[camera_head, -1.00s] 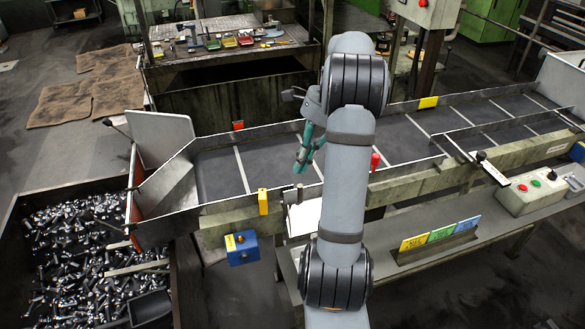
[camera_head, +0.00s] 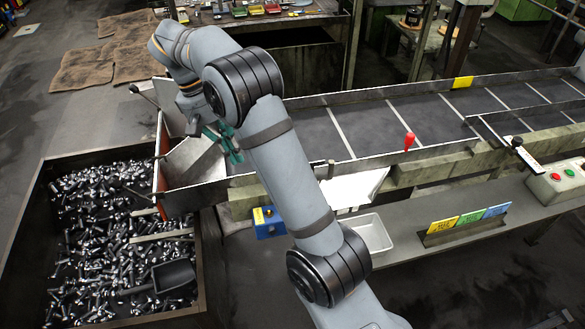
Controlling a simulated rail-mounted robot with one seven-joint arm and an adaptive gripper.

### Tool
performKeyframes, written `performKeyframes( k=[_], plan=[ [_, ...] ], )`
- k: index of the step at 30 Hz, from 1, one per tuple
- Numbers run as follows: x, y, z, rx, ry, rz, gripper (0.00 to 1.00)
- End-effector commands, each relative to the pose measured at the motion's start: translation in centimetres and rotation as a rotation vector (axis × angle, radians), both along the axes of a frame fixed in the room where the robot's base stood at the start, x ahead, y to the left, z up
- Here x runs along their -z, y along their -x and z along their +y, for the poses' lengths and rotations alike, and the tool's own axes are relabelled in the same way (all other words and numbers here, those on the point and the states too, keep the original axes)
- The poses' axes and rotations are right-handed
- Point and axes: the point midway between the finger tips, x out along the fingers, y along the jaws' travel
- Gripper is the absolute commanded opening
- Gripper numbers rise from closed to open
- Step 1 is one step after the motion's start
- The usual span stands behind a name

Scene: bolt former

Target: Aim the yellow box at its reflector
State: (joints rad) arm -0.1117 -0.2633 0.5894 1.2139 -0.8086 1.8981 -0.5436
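The small upright yellow box on the conveyor's near rail, seen one second ago, is now hidden behind my arm. The small orange-red piece on the far rail, possibly its reflector, is also hidden behind the arm. My gripper (camera_head: 235,156), with teal fingers, is over the left end of the conveyor, near the slanted metal chute plate. I see nothing held in it, but its finger gap is too small and partly covered to judge.
The conveyor belt (camera_head: 385,125) runs to the right. A blue box (camera_head: 268,222) sits below the near rail. A bin of bolts (camera_head: 205,270) stands at left, and a white tray (camera_head: 371,236) lies on the lower shelf.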

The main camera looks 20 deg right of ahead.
Motion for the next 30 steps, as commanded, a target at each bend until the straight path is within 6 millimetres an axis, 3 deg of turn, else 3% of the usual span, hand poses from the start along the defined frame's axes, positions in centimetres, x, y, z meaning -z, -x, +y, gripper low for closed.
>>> performKeyframes(
  k=[6,12,20,30],
  plan=[
    [-1.2,-0.8,-2.5,-0.536,0.028,0.149,0.00],
    [-1.2,-0.5,-2.6,-0.817,-0.016,0.252,0.00],
    [0.8,-0.2,-3.3,-0.880,-0.025,0.276,0.00],
    [7.1,0.6,-5.7,-0.878,-0.026,0.277,0.00]
  ],
)
